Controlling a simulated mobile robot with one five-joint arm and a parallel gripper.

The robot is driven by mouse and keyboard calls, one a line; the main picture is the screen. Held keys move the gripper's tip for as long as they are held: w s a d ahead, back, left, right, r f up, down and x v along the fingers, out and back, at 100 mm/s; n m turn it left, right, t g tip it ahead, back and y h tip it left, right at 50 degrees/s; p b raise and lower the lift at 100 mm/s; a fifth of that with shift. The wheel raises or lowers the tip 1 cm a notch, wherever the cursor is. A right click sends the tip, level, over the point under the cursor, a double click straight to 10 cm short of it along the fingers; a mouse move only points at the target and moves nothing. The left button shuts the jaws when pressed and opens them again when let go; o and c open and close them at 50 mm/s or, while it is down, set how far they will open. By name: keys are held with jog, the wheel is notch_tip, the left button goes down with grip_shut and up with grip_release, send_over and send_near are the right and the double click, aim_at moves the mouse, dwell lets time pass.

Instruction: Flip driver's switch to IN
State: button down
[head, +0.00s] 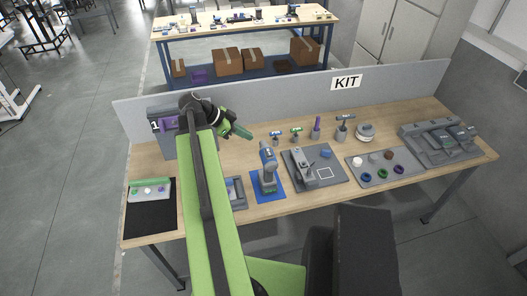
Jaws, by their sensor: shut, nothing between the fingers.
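The driver (267,160) is a grey and blue power tool. It stands upright on a blue mat (265,193) near the middle of the bench. Its switch is too small to make out, so its setting cannot be told. My gripper (246,134) is shut and empty, with dark and green parts. In the picture it is up and left of the driver, apart from it. My green arm crosses the left half of the bench and hides part of it.
A grey plate with a press-like device (304,170) stands right of the driver. A small grey tray (235,190) is left of it. Several upright tools stand behind, before the grey KIT panel (400,86). A tray with coloured rings (383,174) is further right.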

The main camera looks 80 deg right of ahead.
jog(key=b, duration=0.8)
send_over(272, 155)
jog(key=w+a, duration=0.2)
jog(key=w, duration=0.1)
notch_tip(272, 155, down, 8)
jog(key=shift+d+r, duration=0.15)
notch_tip(272, 155, down, 3)
jog(key=shift+r+b, duration=0.2)
jog(key=shift+b, duration=0.9)
jog(key=shift+f+b, duration=0.45)
jog(key=shift+d+r, duration=0.15)
jog(key=shift+w+d+r+p, duration=0.25)
jog(key=shift+d+r+p, duration=0.1)
jog(key=shift+d+p, duration=0.2)
